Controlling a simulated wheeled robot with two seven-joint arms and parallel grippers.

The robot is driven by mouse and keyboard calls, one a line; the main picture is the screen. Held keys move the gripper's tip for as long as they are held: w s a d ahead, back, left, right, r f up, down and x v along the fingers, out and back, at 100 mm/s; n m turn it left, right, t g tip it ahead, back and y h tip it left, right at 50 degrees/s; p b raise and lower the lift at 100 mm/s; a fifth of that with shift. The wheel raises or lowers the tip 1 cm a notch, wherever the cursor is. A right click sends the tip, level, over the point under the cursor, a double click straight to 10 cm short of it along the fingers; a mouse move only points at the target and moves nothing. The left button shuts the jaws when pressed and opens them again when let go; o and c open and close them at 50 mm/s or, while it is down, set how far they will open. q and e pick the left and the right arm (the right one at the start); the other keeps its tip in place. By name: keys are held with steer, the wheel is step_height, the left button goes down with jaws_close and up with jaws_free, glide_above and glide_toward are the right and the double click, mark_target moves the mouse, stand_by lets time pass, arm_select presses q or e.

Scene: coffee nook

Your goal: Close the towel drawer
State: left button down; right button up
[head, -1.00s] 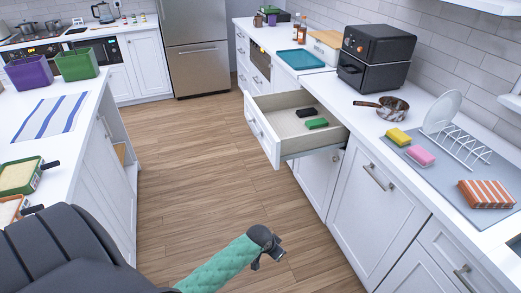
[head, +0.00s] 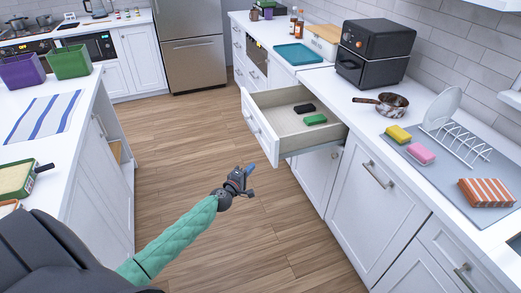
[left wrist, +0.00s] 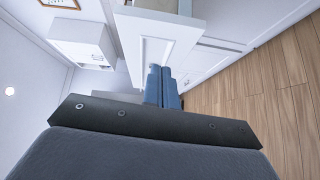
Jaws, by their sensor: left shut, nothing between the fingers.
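The towel drawer (head: 263,131) in the right-hand counter stands pulled out over the floor. A black item (head: 304,108) and a green item (head: 315,119) lie inside it. My left gripper (head: 249,171) is shut and empty, in front of the drawer and below it in the picture, apart from its front. In the left wrist view the gripper's blue fingers (left wrist: 163,87) lie together, with a white panelled front (left wrist: 150,45) beyond them. My right gripper is out of view.
The counter holds a black toaster oven (head: 375,54), a pan (head: 390,104), sponges, a dish rack (head: 457,146) and a striped cloth (head: 487,192). An island (head: 92,105) stands at the left. The wooden floor (head: 180,130) between is clear.

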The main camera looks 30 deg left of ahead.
arm_select(q)
steer(key=a+n+y, duration=0.2)
steer(key=a+y, duration=0.1)
steer(key=b, duration=0.3)
glide_toward(268, 144)
steer(key=w+a, duration=0.3)
steer(key=a, duration=0.1)
steer(key=shift+w+d+f+b, duration=0.15)
steer(key=shift+w+d+b, duration=0.2)
steer(key=shift+w+d, duration=1.05)
steer(key=shift+d, duration=0.1)
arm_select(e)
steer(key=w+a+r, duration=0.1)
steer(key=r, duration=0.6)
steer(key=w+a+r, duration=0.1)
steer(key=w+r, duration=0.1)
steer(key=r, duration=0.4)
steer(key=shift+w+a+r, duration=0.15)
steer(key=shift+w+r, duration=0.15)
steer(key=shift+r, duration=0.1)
arm_select(q)
steer(key=shift+w+d, duration=0.1)
